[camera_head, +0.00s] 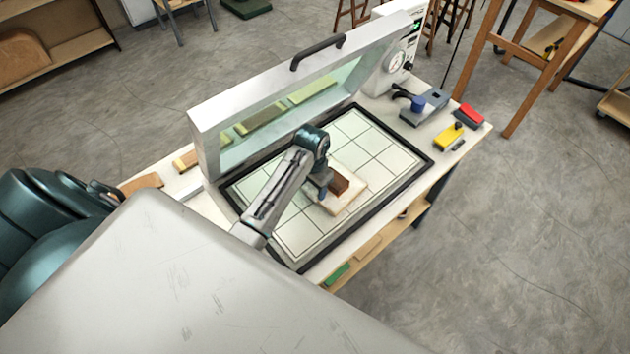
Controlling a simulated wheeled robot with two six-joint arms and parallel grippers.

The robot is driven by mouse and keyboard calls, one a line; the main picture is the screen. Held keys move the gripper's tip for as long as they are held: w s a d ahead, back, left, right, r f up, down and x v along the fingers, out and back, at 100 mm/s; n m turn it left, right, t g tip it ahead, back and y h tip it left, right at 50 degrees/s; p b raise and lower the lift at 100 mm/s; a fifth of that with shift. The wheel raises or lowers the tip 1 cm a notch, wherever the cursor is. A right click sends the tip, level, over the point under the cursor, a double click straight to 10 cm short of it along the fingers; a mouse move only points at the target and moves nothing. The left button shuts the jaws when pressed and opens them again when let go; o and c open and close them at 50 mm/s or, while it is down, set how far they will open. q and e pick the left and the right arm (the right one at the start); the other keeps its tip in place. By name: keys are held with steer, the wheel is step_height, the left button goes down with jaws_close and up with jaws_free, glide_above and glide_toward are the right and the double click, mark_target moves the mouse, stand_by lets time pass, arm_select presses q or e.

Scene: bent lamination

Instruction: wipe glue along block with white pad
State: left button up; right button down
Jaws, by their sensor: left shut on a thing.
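A small brown block (339,182) sits on a pale flat board (350,198) in the middle of the press bed. My left gripper (322,192) points down over the board, close against the left side of the block. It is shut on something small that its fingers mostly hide. I cannot make out a separate white pad, nor any glue. My right gripper is not in view.
The press bed (385,138) has a pale tile-like grid and a black rim. Its raised lid (210,130) stands behind. The bed's right part is clear.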

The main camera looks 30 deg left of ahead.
mark_target(324, 203)
arm_select(q)
steer(key=shift+s+d+f, duration=0.1)
steer(key=shift+d, duration=0.05)
steer(key=shift+s+d, duration=0.2)
steer(key=shift+d, duration=0.5)
steer(key=shift+d, duration=0.1)
steer(key=shift+s+d+r, duration=0.1)
steer(key=shift+d+r, duration=0.1)
steer(key=shift+d, duration=0.4)
steer(key=shift+d, duration=0.15)
steer(key=shift+s+d+f, duration=0.1)
steer(key=shift+s+d, duration=0.15)
steer(key=shift+d, duration=0.4)
